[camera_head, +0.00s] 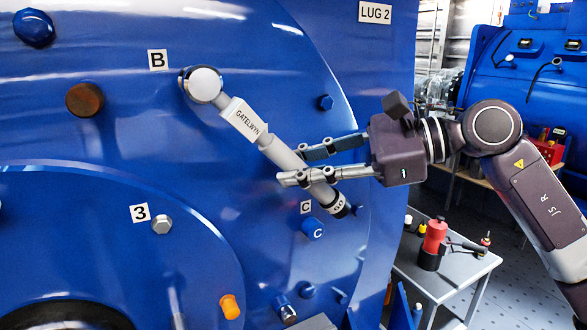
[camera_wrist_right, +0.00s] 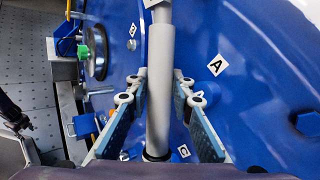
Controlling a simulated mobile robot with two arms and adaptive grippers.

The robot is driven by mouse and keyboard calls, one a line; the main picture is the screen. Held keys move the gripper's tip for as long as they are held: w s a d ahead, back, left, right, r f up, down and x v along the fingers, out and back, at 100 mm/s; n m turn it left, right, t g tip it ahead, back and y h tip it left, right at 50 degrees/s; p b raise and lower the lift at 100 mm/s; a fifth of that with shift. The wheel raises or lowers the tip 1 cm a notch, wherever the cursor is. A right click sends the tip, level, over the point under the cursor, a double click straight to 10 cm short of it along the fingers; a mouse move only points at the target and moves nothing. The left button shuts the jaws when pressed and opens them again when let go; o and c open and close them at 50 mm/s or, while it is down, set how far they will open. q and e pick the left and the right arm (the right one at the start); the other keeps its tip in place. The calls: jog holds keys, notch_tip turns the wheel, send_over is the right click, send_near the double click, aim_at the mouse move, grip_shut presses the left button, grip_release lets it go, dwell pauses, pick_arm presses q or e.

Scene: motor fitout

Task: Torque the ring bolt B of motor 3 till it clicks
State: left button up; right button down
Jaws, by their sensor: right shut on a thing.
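The grey torque wrench (camera_head: 284,158), marked GATELWYN, lies aslant across the blue motor face (camera_head: 130,130). Its round head (camera_head: 205,85) sits beside label B (camera_head: 158,60) and covers whatever bolt is under it. My right gripper (camera_head: 290,165) is shut on the wrench's handle, towards its lower dark end. In the right wrist view the handle (camera_wrist_right: 160,90) runs between the two fingers of my right gripper (camera_wrist_right: 155,85). My left gripper is not in view.
A brown bolt (camera_head: 84,99) is left of the wrench head. A silver bolt (camera_head: 162,224) by label 3, an orange bolt (camera_head: 229,306) and a blue bolt (camera_head: 313,228) by label C stick out. A grey side table (camera_head: 445,272) holds a red tool (camera_head: 434,238).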

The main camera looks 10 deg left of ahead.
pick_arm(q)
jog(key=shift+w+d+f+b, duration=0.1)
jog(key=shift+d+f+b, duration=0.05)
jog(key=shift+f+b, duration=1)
pick_arm(e)
jog(key=shift+s+d+r, duration=0.1)
jog(key=shift+s+d, duration=0.55)
jog(key=shift+s, duration=0.25)
jog(key=shift+s+d+r, duration=0.1)
jog(key=shift+s+d, duration=0.5)
jog(key=shift+s, duration=0.3)
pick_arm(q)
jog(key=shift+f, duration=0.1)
pick_arm(e)
jog(key=shift+s, duration=0.1)
pick_arm(q)
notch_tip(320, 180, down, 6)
jog(key=b, duration=0.6)
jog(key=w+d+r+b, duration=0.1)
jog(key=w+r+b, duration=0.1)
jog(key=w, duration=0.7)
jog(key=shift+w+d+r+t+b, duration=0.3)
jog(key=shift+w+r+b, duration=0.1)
jog(key=shift+b, duration=0.2)
pick_arm(e)
jog(key=s+d, duration=0.7)
jog(key=s, duration=0.3)
jog(key=s+d, duration=0.7)
jog(key=s, duration=0.3)
jog(key=shift+s, duration=0.3)
